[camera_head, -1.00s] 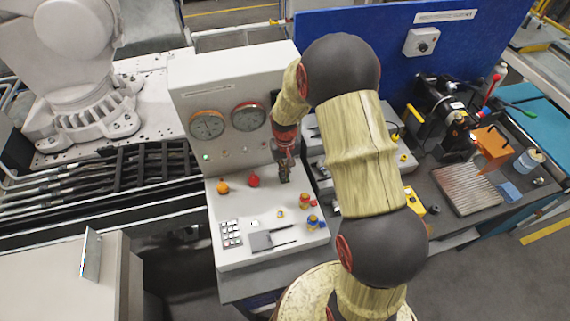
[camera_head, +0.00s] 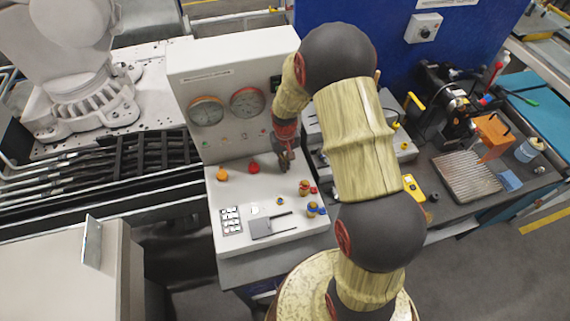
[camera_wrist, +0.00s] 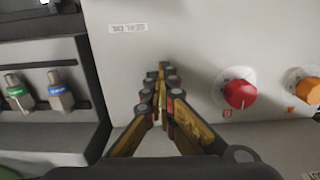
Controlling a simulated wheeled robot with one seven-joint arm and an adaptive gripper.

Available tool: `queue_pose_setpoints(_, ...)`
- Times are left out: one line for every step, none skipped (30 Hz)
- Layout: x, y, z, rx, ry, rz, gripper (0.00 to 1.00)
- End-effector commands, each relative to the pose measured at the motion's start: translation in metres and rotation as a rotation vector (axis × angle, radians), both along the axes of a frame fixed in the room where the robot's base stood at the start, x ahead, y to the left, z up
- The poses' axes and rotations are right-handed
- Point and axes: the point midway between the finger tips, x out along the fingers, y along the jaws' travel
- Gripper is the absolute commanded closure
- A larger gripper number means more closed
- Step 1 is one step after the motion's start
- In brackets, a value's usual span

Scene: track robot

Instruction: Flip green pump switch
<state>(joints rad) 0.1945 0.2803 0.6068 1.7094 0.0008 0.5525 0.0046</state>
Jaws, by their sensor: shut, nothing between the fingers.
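A small switch with a green band (camera_wrist: 17,95) stands at the left of the wrist view, on a grey unit beside the white panel. A similar switch with a blue band (camera_wrist: 58,92) is just right of it. I cannot make out either clearly in the head view. My gripper (camera_wrist: 164,70) is shut and empty in front of the white panel (camera_wrist: 210,30), right of and apart from both switches. In the head view my gripper (camera_head: 286,163) is low before the console's upright face, right of the red knob. My arm covers part of the unit to the right.
A red knob (camera_wrist: 240,94) and an orange knob (camera_wrist: 306,90) are right of my gripper in the wrist view. The console (camera_head: 235,185) carries two gauges (camera_head: 247,102), a keypad (camera_head: 231,220) and several small knobs. A yellow device (camera_head: 413,188) lies on the bench to the right.

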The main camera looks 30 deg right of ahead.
Motion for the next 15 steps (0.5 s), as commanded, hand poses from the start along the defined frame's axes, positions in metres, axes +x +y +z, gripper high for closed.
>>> queue_pose_setpoints(-0.009,0.001,-0.01,0.003,0.02,0.0,1.0)
queue_pose_setpoints(-0.009,0.001,-0.01,0.003,0.021,0.0,1.0)
queue_pose_setpoints(-0.009,0.001,-0.01,0.003,0.022,0.0,1.0)
queue_pose_setpoints(-0.009,0.001,-0.01,0.004,0.023,0.0,1.0)
queue_pose_setpoints(-0.008,0.001,-0.01,0.004,0.023,0.0,1.0)
queue_pose_setpoints(-0.008,0.0,-0.01,0.004,0.024,0.0,1.0)
queue_pose_setpoints(-0.007,0.0,-0.01,0.004,0.024,0.0,1.0)
queue_pose_setpoints(-0.006,0.0,-0.009,0.004,0.024,0.0,1.0)
queue_pose_setpoints(-0.004,0.0,-0.008,0.004,0.025,0.0,1.0)
queue_pose_setpoints(-0.003,-0.001,-0.008,0.004,0.025,0.0,1.0)
queue_pose_setpoints(-0.002,-0.001,-0.007,0.004,0.025,0.0,1.0)
queue_pose_setpoints(0.0,-0.001,-0.006,0.004,0.024,0.0,1.0)
queue_pose_setpoints(0.001,-0.001,-0.006,0.004,0.023,0.0,1.0)
queue_pose_setpoints(0.002,-0.002,-0.005,0.004,0.023,0.0,1.0)
queue_pose_setpoints(0.004,-0.002,-0.004,0.003,0.021,-0.001,1.0)
